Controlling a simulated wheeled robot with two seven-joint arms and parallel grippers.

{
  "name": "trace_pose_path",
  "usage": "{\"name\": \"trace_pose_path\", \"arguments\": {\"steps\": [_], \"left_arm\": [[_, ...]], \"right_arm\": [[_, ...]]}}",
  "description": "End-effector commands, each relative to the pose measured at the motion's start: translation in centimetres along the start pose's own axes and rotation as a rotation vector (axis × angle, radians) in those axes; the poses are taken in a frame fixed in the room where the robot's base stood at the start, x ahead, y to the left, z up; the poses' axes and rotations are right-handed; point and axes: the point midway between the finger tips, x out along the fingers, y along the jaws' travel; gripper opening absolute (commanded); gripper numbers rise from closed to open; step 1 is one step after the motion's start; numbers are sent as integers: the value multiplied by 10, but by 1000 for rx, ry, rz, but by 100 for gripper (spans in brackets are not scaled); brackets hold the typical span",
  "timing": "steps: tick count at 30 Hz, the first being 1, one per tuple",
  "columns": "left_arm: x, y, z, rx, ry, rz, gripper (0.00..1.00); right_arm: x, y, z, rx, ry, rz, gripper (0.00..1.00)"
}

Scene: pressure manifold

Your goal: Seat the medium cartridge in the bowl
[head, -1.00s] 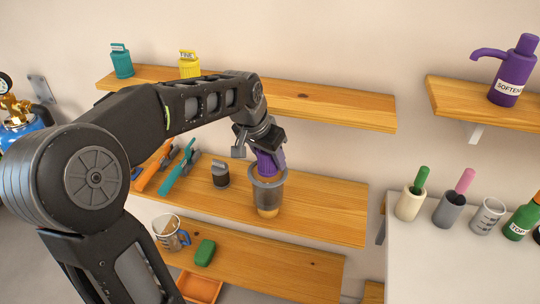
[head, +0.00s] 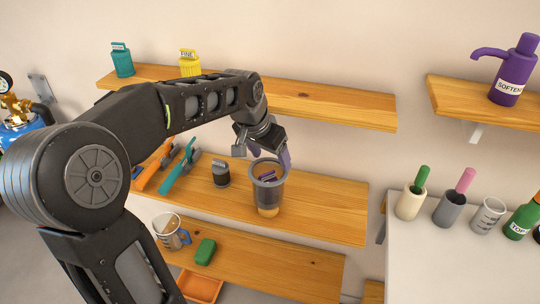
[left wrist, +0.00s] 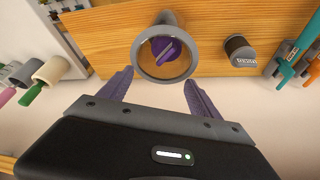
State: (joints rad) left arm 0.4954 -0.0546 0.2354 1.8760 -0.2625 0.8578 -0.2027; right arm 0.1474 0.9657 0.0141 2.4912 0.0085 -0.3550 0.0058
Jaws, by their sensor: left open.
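A purple cartridge (head: 266,177) sits down inside the clear grey-rimmed bowl (head: 268,197) on the middle shelf. Any label on it is unreadable. In the left wrist view the cartridge (left wrist: 162,46) shows inside the round rim of the bowl (left wrist: 147,69), with its raised handle at an angle. My left gripper (head: 271,152) is open just above and behind the bowl, its purple-toned fingers apart and empty. In the left wrist view the two fingers of the gripper (left wrist: 157,80) spread on either side of the bowl, clear of the cartridge. My right gripper is out of view.
A teal canister (head: 122,62) and a yellow one marked FINE (head: 189,65) stand on the upper shelf. The middle shelf (head: 325,212) is clear right of the bowl.

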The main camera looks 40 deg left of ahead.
Motion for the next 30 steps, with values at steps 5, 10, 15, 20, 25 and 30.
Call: {"name": "trace_pose_path", "arguments": {"steps": [5, 10, 15, 20, 25, 30], "left_arm": [[-4, 0, -2, 0, 0, 0, 73], [-26, 0, -11, 0, 2, -1, 73], [-52, 0, -22, 1, 1, 0, 73], [-65, 0, -27, 0, 1, 0, 73], [-65, 0, -27, 0, 0, 0, 73], [-65, 0, -27, 0, 0, 0, 73]], "right_arm": [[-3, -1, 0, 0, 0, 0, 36], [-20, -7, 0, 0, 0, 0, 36], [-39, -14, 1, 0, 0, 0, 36], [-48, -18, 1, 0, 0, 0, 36], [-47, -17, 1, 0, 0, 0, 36], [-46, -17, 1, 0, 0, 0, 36]]}}
